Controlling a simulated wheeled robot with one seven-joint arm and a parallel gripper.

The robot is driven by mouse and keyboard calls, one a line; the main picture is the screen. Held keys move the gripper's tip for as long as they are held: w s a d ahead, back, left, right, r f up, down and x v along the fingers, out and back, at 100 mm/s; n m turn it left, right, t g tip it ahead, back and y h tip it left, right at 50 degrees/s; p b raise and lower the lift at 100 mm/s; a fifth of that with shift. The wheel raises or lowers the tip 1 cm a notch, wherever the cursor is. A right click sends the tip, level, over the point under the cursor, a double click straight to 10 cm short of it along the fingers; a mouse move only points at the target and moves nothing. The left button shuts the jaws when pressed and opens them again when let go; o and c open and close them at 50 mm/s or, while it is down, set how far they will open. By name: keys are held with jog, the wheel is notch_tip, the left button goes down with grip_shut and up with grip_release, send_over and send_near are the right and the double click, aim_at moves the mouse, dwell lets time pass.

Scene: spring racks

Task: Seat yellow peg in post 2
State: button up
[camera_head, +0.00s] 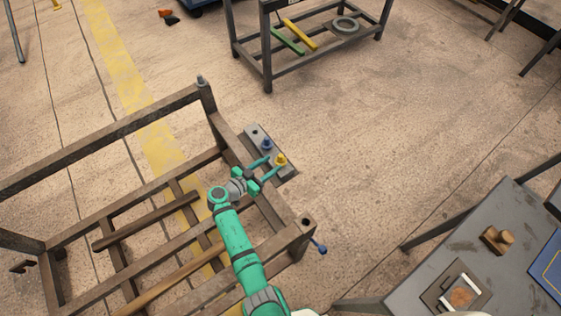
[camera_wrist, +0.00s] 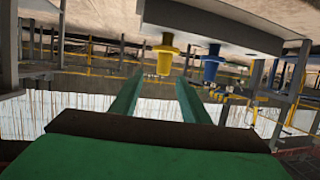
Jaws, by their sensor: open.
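The yellow peg (camera_head: 281,160) stands on a small grey plate (camera_head: 288,174) beside the rack, next to a blue peg (camera_head: 266,143). My gripper (camera_head: 273,165) is open and empty, its teal fingers reaching toward the yellow peg. In the wrist view the scene looks inverted: the yellow peg (camera_wrist: 165,55) shows just beyond and between the fingertips (camera_wrist: 160,80), with the blue peg (camera_wrist: 212,62) to its right. Contact cannot be told. The rack's near right post (camera_head: 307,222) shows a dark hole in its top. The far post (camera_head: 201,82) carries a grey fitting. No post numbers are readable.
A blue-ended lever (camera_head: 319,247) sticks out by the near right post. A dark work table (camera_head: 425,285) stands at lower right. A shelf (camera_head: 300,62) with green and yellow bars and a grey ring is at the back. Floor between them is clear.

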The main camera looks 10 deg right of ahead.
aim_at(280, 156)
jog(key=shift+w+x, duration=0.25)
jog(key=shift+x, duration=3.35)
jog(key=shift+a+r, duration=0.15)
jog(key=shift+r, duration=0.1)
grip_shut()
